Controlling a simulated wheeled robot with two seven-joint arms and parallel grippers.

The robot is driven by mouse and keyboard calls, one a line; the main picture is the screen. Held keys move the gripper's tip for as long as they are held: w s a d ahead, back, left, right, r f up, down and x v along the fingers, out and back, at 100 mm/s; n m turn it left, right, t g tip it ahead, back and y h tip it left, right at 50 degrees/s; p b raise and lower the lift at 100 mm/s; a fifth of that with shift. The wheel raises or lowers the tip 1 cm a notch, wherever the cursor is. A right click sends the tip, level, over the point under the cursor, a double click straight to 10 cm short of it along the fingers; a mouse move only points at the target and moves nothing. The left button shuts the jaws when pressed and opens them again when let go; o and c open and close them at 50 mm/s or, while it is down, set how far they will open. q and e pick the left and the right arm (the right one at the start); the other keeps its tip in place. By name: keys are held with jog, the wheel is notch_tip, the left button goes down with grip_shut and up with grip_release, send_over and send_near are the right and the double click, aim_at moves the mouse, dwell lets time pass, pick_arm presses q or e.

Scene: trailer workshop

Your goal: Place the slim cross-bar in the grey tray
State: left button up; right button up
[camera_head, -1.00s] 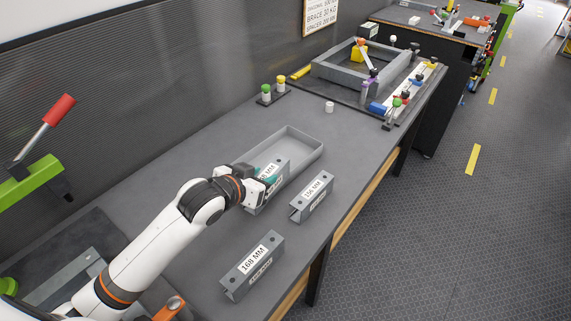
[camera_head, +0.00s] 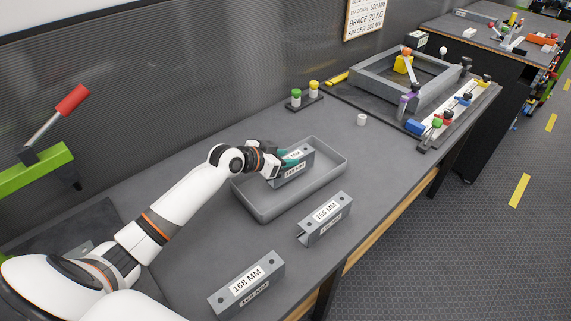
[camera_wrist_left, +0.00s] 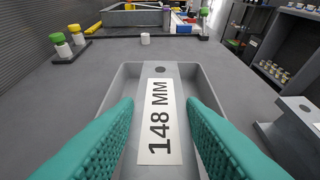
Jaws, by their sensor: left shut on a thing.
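The grey tray (camera_head: 318,189) lies on the workbench in the middle of the head view. My left gripper (camera_head: 284,165) is over the tray, shut on a grey cross-bar (camera_head: 297,166) with a white label. In the left wrist view the held bar (camera_wrist_left: 160,120) reads 148 MM and lies lengthwise between the teal fingers, with the tray walls (camera_wrist_left: 122,80) around it. I cannot tell whether the bar touches the tray floor. My right gripper is not in view.
A bar marked 156 MM (camera_head: 325,219) lies right of the tray, and one marked 168 MM (camera_head: 247,286) lies nearer. A small white cylinder (camera_head: 361,120) and green and yellow-topped pegs (camera_head: 304,97) stand beyond the tray. A grey frame fixture (camera_head: 400,85) sits farther back.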

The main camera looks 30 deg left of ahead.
pick_arm(q)
jog(key=shift+f, duration=1.25)
jog(key=shift+f, duration=0.1)
jog(key=o, duration=1)
jog(key=shift+o, duration=0.2)
jog(key=b+v, duration=0.1)
jog(key=v, duration=1.1)
jog(key=shift+s+d, duration=0.1)
